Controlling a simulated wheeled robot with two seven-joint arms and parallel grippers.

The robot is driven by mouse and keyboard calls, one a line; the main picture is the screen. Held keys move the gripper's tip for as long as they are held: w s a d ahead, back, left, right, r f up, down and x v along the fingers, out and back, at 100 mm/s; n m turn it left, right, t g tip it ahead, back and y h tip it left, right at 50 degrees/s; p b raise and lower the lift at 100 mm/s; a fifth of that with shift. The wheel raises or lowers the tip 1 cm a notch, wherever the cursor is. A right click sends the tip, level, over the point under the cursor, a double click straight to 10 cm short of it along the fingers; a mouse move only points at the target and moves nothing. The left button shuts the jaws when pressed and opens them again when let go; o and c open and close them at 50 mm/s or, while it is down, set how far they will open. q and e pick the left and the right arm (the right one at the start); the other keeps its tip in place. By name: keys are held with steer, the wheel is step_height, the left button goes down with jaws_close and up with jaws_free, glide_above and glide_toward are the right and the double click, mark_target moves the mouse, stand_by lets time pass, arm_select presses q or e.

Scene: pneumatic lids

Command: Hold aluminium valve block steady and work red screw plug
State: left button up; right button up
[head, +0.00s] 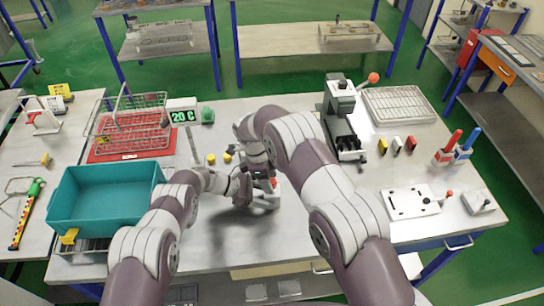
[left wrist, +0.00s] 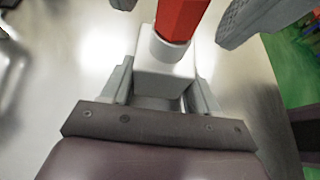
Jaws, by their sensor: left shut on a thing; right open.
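The aluminium valve block (left wrist: 165,76) is pale grey with a round collar on top. My left gripper (left wrist: 162,92) is shut on it, a finger on each side; in the head view the block (head: 268,199) shows only in part beside that gripper. The red screw plug (left wrist: 180,18) stands up in the collar, and a bit of its red (head: 272,183) shows in the head view. My right gripper (left wrist: 192,8) is open, with one finger on each side of the plug. Gaps to the plug show on both sides. The plug's top end is out of the left wrist view.
A teal bin (head: 105,197) stands at the left, with a wire basket on a red mat (head: 130,146) behind it. A grey press (head: 342,118) with a red knob stands behind at right. A white plate (head: 412,203) lies farther right.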

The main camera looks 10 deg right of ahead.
arm_select(q)
steer(key=shift+f, duration=0.1)
arm_select(e)
steer(key=n, duration=0.3)
steer(key=shift+s+t, duration=0.2)
steer(key=shift+t, duration=0.2)
steer(key=n, duration=0.3)
steer(key=n+t, duration=0.1)
steer(key=n, duration=0.2)
steer(key=shift+s+d, duration=0.1)
steer(key=shift+s, duration=0.1)
steer(key=n, duration=0.2)
steer(key=n+t+y, duration=0.1)
steer(key=n, duration=0.2)
steer(key=shift+s+d+n, duration=0.15)
steer(key=shift+n, duration=0.15)
steer(key=n, duration=0.2)
steer(key=n+t+y, duration=0.1)
steer(key=n, duration=0.2)
steer(key=shift+d+n+y, duration=0.15)
steer(key=shift+n+y, duration=0.15)
step_height(320, 180, up, 11)
steer(key=n, duration=0.1)
steer(key=shift+f, duration=0.1)
